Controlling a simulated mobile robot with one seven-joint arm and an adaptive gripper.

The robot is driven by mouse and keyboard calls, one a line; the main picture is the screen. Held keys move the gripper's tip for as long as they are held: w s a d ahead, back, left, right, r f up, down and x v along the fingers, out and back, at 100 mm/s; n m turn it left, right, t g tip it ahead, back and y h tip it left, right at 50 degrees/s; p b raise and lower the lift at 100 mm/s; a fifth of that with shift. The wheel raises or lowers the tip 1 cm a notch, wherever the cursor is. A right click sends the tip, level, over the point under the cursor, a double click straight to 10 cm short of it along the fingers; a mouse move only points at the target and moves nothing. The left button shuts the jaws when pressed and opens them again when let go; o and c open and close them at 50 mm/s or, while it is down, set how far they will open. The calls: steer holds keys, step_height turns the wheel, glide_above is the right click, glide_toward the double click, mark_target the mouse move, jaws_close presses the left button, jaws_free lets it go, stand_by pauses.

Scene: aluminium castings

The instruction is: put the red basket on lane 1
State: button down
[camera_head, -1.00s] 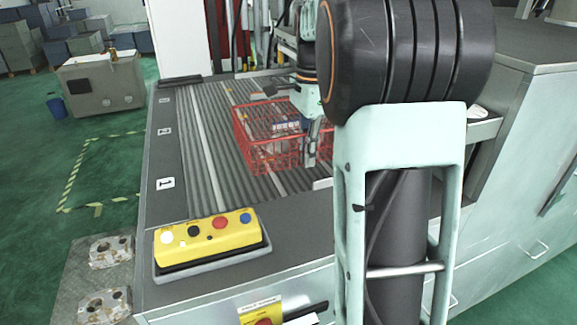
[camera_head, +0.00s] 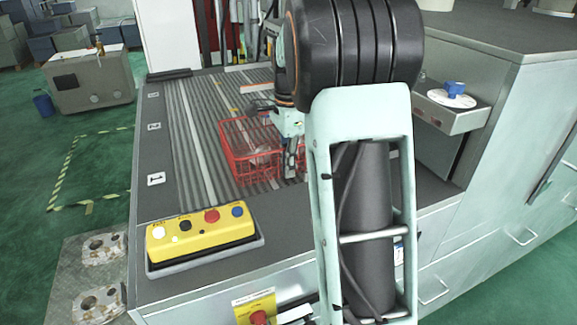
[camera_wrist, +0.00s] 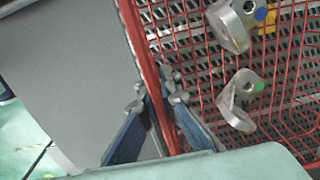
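The red basket (camera_head: 238,160) is a wire basket on the right part of the grooved lane surface (camera_head: 195,130), near its front end. In the wrist view, silvery castings (camera_wrist: 238,100) lie inside the basket (camera_wrist: 205,75). My gripper (camera_wrist: 157,92) has one blue finger on each side of the basket's red rim, closed on it. In the head view my gripper (camera_head: 290,165) is at the basket's right side, partly hidden by my arm. Sign 1 (camera_head: 155,179) is on the table's left border, nearest the front.
Signs 2 (camera_head: 153,127) and 3 (camera_head: 153,95) stand farther back on that border. A yellow button box (camera_head: 200,236) sits on the front left corner. The grooved surface left of the basket is clear. A side shelf (camera_head: 455,118) is at the right.

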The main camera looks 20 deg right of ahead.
steer(key=c, duration=2.6)
jaws_free()
steer(key=shift+f, duration=0.15)
steer(key=o, duration=0.4)
steer(key=shift+o, duration=0.2)
step_height(320, 180, up, 12)
steer(key=shift+s+r+p, duration=0.15)
steer(key=shift+r+p, duration=0.1)
steer(key=shift+p, duration=0.15)
